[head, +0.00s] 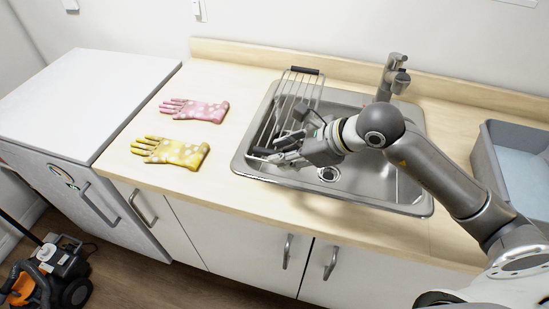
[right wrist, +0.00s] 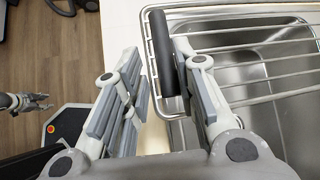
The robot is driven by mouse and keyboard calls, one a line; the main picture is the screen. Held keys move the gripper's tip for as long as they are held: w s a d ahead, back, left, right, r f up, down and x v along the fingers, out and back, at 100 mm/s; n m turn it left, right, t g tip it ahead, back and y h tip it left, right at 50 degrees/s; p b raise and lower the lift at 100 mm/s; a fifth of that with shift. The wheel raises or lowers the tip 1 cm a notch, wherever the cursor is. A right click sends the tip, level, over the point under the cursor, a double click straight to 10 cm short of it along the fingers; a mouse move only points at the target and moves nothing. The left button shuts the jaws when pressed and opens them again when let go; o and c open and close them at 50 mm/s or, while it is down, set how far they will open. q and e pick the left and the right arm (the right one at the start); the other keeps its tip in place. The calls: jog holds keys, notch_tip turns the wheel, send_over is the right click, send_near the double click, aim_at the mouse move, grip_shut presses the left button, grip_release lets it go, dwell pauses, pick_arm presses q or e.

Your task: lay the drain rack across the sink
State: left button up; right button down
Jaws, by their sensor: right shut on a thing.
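The drain rack (head: 284,108) is a silver wire rack with black end grips, lying over the left part of the steel sink (head: 404,185). Its far grip rests by the sink's back rim; its near grip is by the front left rim. My right gripper (head: 275,152) is shut on the rack's near end. In the right wrist view the black grip (right wrist: 159,50) of the rack lies between the fingers (right wrist: 160,85), partly hidden by one of them. My left gripper (right wrist: 38,102) shows small in the right wrist view, fingers apart and empty, away from the rack.
A grey faucet (head: 391,78) stands behind the sink. Pink (head: 196,110) and yellow (head: 172,151) gloves lie on the counter to the left. A grey tub (head: 492,165) stands at the right. Bare counter lies between gloves and sink.

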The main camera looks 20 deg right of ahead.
jog(key=w+f, duration=0.1)
jog(key=w+a+f+p, duration=0.1)
jog(key=f, duration=0.1)
jog(key=w+f, duration=0.1)
jog(key=shift+w+a+f, duration=0.2)
jog(key=shift+a+f, duration=0.1)
jog(key=shift+f, duration=0.1)
notch_tip(320, 180, down, 2)
jog(key=shift+f+p, duration=0.1)
jog(key=shift+p, duration=0.8)
jog(key=shift+f, duration=0.45)
jog(key=shift+f+b, duration=0.65)
jog(key=shift+b, duration=0.05)
jog(key=c, duration=1.2)
grip_release()
jog(key=shift+o, duration=0.2)
jog(key=shift+r, duration=0.1)
